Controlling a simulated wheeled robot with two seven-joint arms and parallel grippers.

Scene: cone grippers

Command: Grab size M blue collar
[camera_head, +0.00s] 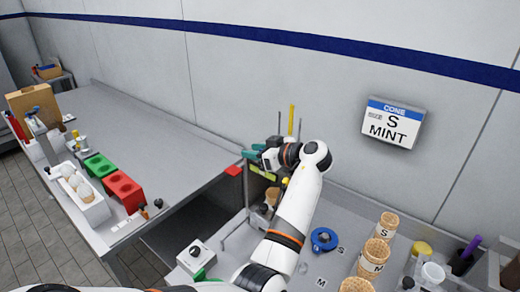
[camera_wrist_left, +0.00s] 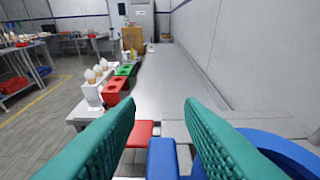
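My left gripper (camera_head: 252,156) has teal fingers and reaches over the work counter beside a rack, pointing left. In the left wrist view its fingers (camera_wrist_left: 160,108) stand apart. A blue collar-like part (camera_wrist_left: 270,150) is at lower right there, partly hidden behind the right finger; its squared blue piece shows low between the fingers, with no clear grip on it. In the head view a blue ring-shaped collar (camera_head: 323,239) lies on the counter near a letter S, right of my forearm and apart from the gripper. I cannot read a size on either blue part. My right gripper is out of view.
Cones marked S (camera_head: 386,226) and M (camera_head: 375,253) stand at the right. A wall sign (camera_head: 392,122) reads "CONE S MINT". A yellow-topped post (camera_head: 291,120) rises behind the gripper. That table (camera_head: 170,135) has free room.

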